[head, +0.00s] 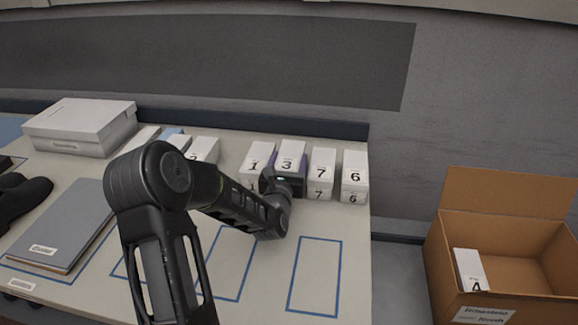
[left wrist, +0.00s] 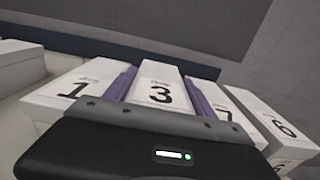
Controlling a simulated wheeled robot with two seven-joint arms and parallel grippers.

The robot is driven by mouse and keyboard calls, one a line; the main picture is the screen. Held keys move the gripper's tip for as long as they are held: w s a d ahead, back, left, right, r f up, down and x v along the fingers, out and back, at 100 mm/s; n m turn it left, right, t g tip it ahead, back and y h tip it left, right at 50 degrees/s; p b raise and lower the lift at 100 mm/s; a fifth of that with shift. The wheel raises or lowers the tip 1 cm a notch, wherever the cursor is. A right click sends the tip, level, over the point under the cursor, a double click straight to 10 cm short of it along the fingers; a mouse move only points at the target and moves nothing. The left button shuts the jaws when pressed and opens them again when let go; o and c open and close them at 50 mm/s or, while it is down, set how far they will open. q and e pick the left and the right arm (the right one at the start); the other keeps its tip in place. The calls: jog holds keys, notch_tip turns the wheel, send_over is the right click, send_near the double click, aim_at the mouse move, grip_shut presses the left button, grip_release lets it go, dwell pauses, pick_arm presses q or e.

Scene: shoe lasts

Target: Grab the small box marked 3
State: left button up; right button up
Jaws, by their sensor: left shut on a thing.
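The small white box marked 3 (head: 291,153) stands in a row on the table, between the boxes marked 1 (head: 257,159) and 7 (head: 322,166). My left gripper (head: 289,172) reaches it from the front and is shut on it. In the left wrist view, the box marked 3 (left wrist: 160,88) sits between the two purple fingers of my left gripper (left wrist: 158,92), one on each side. The lower front of the box is hidden behind the gripper. My right gripper is not in view.
The box marked 6 (head: 355,172) stands at the right end of the row. A cardboard box (head: 505,280) at the right holds a white box marked 4 (head: 470,268). A large white box (head: 80,125), a grey folder (head: 62,225) and dark shoe-like things (head: 22,196) lie at left.

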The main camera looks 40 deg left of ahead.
aim_at(289, 159)
pick_arm(q)
notch_tip(289, 159, up, 9)
jog(key=shift+f, duration=0.2)
